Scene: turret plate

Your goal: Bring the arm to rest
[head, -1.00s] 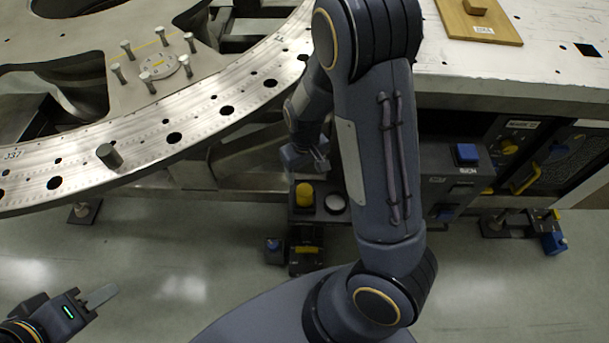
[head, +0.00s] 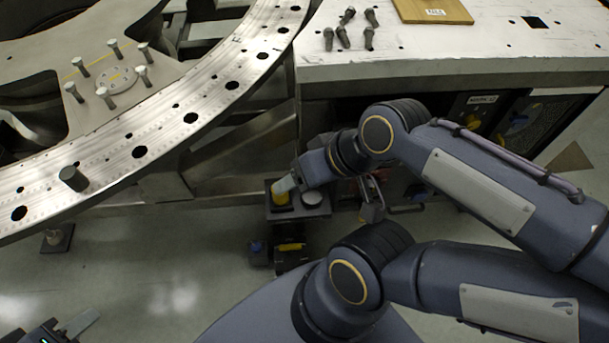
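My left gripper (head: 78,325) is at the bottom left corner, low over the floor and partly cut off by the frame. One pale finger shows, so its opening cannot be judged. My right arm enters from the right and bends at an elbow before the table front. No held object is visible in either gripper.
The turret plate (head: 190,97) curves across the upper left, with several upright pins and a grey peg (head: 72,178). The table (head: 400,62) at upper right holds several dark bolts (head: 345,30) and a wooden board (head: 437,11). Bare floor (head: 150,265) lies at lower left.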

